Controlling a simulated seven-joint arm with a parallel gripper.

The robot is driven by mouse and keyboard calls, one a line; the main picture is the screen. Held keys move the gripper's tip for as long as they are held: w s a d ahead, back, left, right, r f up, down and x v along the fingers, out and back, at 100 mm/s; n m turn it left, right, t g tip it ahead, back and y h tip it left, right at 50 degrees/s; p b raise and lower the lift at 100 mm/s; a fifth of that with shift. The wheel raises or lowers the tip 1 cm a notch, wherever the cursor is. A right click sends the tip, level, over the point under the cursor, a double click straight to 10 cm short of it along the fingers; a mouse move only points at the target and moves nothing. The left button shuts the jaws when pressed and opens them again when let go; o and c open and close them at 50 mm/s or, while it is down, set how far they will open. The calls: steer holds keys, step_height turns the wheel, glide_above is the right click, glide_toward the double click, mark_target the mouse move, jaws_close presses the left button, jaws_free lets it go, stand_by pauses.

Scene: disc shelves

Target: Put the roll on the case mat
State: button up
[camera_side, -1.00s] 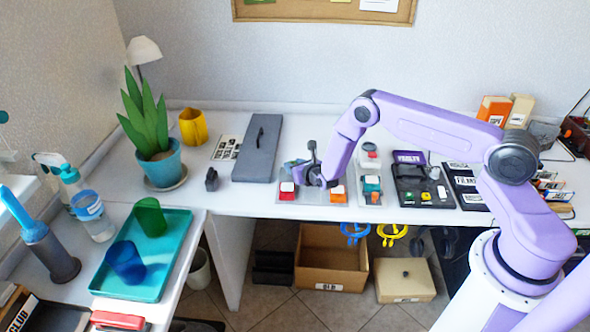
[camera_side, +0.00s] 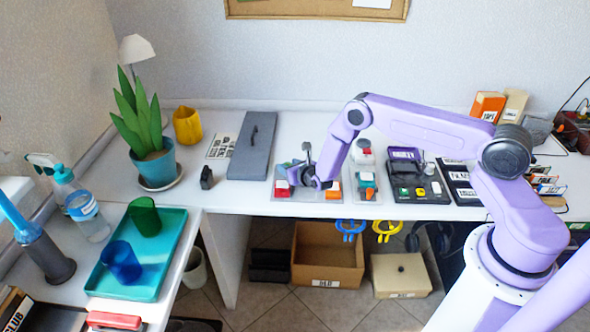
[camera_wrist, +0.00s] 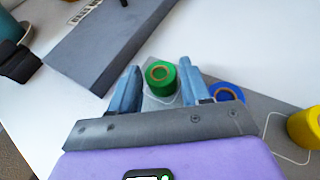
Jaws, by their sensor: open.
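A green roll (camera_wrist: 161,77) stands between the two fingers of my gripper (camera_wrist: 158,88) in the wrist view. The fingers are open, one on each side of it; I cannot tell whether either touches it. A blue roll (camera_wrist: 228,93) is just right of the right finger, and a yellow roll (camera_wrist: 304,128) is farther right. They are on or beside a grey mat (camera_wrist: 270,112) with pale outlines. I cannot read which mat is the case mat.
A grey slab with a dark handle (camera_side: 252,146) lies left of my gripper, beside a label card (camera_side: 222,147). A small dark block (camera_side: 206,177) is near the front edge. Dark mats with coloured items (camera_side: 418,184) are to the right. A potted plant (camera_side: 157,165) is far left.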

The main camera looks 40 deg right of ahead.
steer(key=v, duration=1.2)
steer(key=shift+r, duration=0.1)
steer(key=s+r+m+g+h, duration=0.2)
steer(key=s+r+m+h, duration=0.15)
steer(key=r+m, duration=0.45)
steer(key=s+r+m+g+h, duration=0.3)
steer(key=s+r+m, duration=0.15)
steer(key=r, duration=0.75)
steer(key=s+a+r+m+g+y, duration=0.2)
steer(key=s+y, duration=0.1)
steer(key=s, duration=0.7)
steer(key=s+a+r+m+g+y, duration=0.2)
steer(key=s+a+m+g+y, duration=0.1)
steer(key=s, duration=0.7)
steer(key=s+a+r+m+g+y, duration=0.2)
steer(key=s+m+g+y, duration=0.1)
steer(key=s, duration=0.7)
steer(key=shift+a, duration=0.35)
